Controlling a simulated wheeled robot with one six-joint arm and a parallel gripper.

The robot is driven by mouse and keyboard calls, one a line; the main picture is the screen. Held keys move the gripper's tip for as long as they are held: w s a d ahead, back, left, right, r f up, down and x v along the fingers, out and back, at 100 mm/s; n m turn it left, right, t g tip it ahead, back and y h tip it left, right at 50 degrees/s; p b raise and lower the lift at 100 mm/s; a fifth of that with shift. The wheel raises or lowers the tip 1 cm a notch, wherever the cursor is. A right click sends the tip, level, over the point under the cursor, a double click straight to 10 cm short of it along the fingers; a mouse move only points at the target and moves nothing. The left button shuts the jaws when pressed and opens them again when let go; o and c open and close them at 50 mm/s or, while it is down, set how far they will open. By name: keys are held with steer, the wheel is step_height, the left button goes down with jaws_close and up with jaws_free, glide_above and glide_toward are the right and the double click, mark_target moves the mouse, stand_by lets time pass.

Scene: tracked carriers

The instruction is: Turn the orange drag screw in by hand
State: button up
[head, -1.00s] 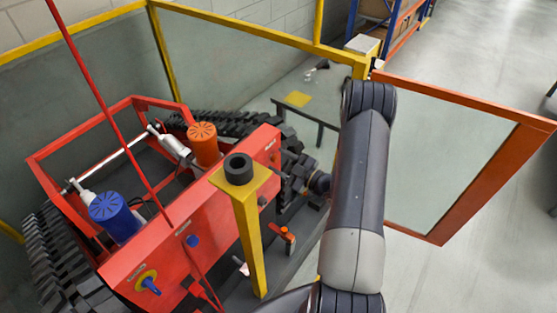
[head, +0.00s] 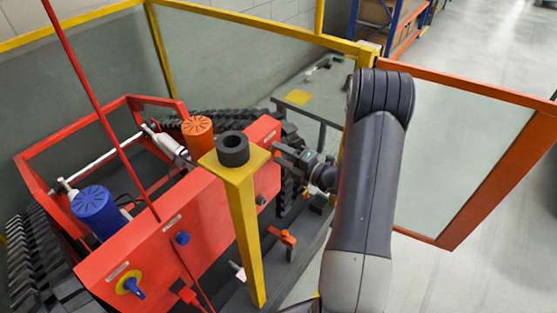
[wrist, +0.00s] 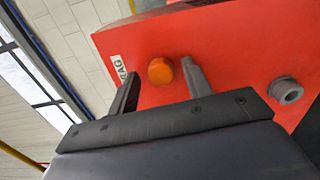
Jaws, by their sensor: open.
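The orange drag screw (wrist: 160,70) is a small round knob on the red panel (wrist: 225,45), next to a label that seems to read DRAG. In the wrist view it lies between my two open fingers, nearer the right one, with a gap showing. I cannot tell how deep the fingertips reach around it. My gripper (wrist: 161,67) is open and empty.
A grey knob (wrist: 287,90) sits on the panel to the right. A yellow post (head: 247,240) with a black ring (head: 233,149) stands before the panel. An orange-handled part (head: 283,237) stands low nearby. An orange-framed clear panel (head: 460,150) is behind my arm.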

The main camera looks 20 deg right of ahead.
steer(key=n+b, duration=0.2)
steer(key=f+n+b, duration=0.1)
steer(key=n+b, duration=0.1)
steer(key=n, duration=0.1)
steer(key=shift+b, duration=0.3)
steer(key=n, duration=0.1)
steer(key=n+b, duration=0.1)
steer(key=shift+r+n, duration=0.3)
steer(key=shift+r, duration=0.05)
steer(key=n+b, duration=0.2)
steer(key=b, duration=0.1)
steer(key=shift+f, duration=0.3)
steer(key=n+b, duration=0.6)
steer(key=b, duration=0.1)
steer(key=shift+b, duration=0.35)
steer(key=shift+r+n+b, duration=0.15)
steer(key=shift+n+b, duration=0.2)
steer(key=shift+n, duration=0.25)
steer(key=shift+r, duration=0.25)
